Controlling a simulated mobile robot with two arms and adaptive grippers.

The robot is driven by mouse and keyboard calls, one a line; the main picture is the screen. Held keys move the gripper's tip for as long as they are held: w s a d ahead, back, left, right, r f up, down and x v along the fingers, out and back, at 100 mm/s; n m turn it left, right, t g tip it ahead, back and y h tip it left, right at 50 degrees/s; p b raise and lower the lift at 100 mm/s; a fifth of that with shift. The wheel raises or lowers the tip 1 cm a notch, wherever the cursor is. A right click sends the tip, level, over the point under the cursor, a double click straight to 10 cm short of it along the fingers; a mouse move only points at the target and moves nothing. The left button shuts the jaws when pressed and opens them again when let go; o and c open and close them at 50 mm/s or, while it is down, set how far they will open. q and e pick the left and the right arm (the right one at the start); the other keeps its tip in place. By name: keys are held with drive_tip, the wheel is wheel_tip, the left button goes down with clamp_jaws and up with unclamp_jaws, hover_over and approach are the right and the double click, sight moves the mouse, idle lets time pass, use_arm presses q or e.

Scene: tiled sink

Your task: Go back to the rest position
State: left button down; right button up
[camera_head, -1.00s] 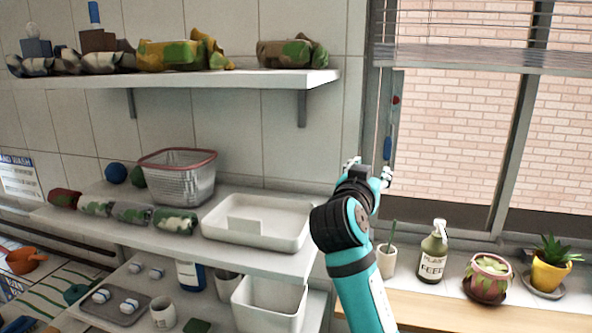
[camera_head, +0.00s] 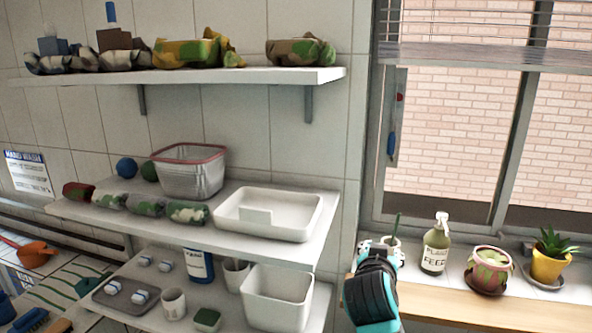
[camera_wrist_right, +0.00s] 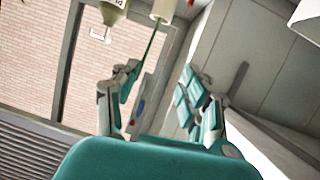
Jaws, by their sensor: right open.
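My right gripper (camera_head: 381,252) is low in front of the window sill in the head view, just in front of the white cup (camera_head: 390,247) with a green stick. Its arm comes up from the bottom edge. In the right wrist view its two teal fingers (camera_wrist_right: 160,100) stand wide apart with nothing between them. The cup (camera_wrist_right: 163,10) and part of the bottle show beyond them there, at the top. My left gripper is in neither view.
To the left, a shelf carries a white tray (camera_head: 268,214) and a wire basket (camera_head: 190,172). A white bin (camera_head: 277,297) stands below.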

drive_tip(key=s+d+f+n+g+y, duration=0.1)
drive_tip(key=s+f+g+y, duration=0.1)
drive_tip(key=s+f, duration=0.65)
drive_tip(key=s+d+f+n+g+y, duration=0.1)
drive_tip(key=s+d+f+g, duration=0.15)
drive_tip(key=s+f, duration=0.65)
drive_tip(key=s+f+n+g+y, duration=0.1)
drive_tip(key=s+f+g, duration=0.1)
drive_tip(key=s+f, duration=0.35)
drive_tip(key=s+f+n+g+y, duration=0.1)
drive_tip(key=s+f+g, duration=0.1)
drive_tip(key=s, duration=0.6)
drive_tip(key=s+f+n+g+y, duration=0.1)
drive_tip(key=s+f+g, duration=0.1)
drive_tip(key=s+f, duration=0.35)
wheel_tip(320, 180, down, 28)
drive_tip(key=s+b, duration=0.2)
drive_tip(key=b, duration=0.2)
use_arm(q)
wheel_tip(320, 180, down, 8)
drive_tip(key=b, duration=0.3)
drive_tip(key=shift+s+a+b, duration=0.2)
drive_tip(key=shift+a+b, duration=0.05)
drive_tip(key=shift+b, duration=0.15)
use_arm(e)
drive_tip(key=s+d+f+g, duration=0.2)
drive_tip(key=s+f, duration=1.5)
drive_tip(key=f, duration=0.3)
drive_tip(key=shift+n+h, duration=0.3)
drive_tip(key=shift+n, duration=0.1)
